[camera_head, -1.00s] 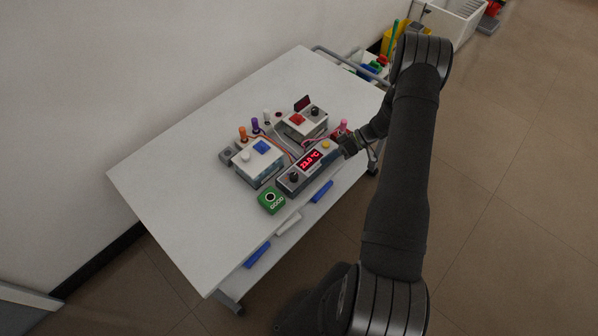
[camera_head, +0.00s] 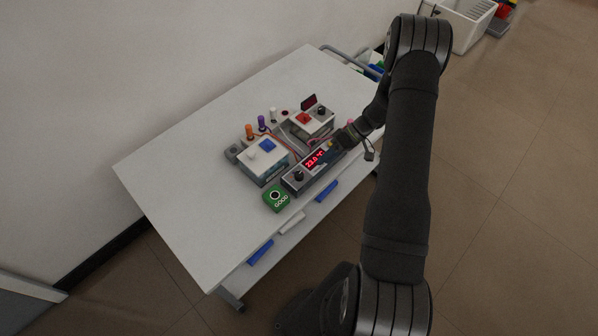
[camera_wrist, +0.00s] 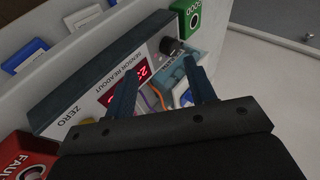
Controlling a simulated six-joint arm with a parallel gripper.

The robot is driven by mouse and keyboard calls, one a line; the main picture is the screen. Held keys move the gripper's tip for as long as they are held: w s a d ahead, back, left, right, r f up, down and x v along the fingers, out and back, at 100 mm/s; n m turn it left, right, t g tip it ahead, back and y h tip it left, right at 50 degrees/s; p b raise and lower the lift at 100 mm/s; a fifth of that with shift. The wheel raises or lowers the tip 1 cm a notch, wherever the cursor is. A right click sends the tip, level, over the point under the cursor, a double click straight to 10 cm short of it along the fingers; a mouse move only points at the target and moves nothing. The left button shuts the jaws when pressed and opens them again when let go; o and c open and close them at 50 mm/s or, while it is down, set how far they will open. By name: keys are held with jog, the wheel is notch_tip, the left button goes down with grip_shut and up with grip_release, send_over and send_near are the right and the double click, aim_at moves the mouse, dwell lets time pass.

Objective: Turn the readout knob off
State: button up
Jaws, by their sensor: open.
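The sensor readout (camera_head: 325,149) is a grey, dark-edged box on the white cart top, its red display lit at 23.0 °C. Its round black knob (camera_head: 298,176) stands at the end near the green GOOD box; the knob also shows in the wrist view (camera_wrist: 171,46), just beyond the fingertips. My gripper (camera_wrist: 158,72) is open and empty, its two fingers apart over the readout, not touching the knob as far as I can see. The left finger covers part of the display. In the head view my gripper (camera_head: 353,147) is above the readout's far end.
The green GOOD box (camera_head: 276,198) stands close to the knob. A white box with a blue button (camera_head: 262,160) and one with a red button (camera_head: 310,122) stand behind, with wires between. A red FAULT box (camera_wrist: 30,155) is at lower left in the wrist view. The cart's left side is clear.

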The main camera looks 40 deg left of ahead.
jog(key=s+a+r+m+t+h, duration=0.2)
jog(key=s+r+m+t+h, duration=0.25)
jog(key=r+m, duration=0.2)
notch_tip(320, 180, up, 7)
jog(key=m+t, duration=0.4)
jog(key=m, duration=0.5)
send_over(299, 174)
jog(key=shift+y, duration=0.45)
notch_tip(299, 174, down, 18)
jog(key=shift+r, duration=0.2)
jog(key=c, duration=1)
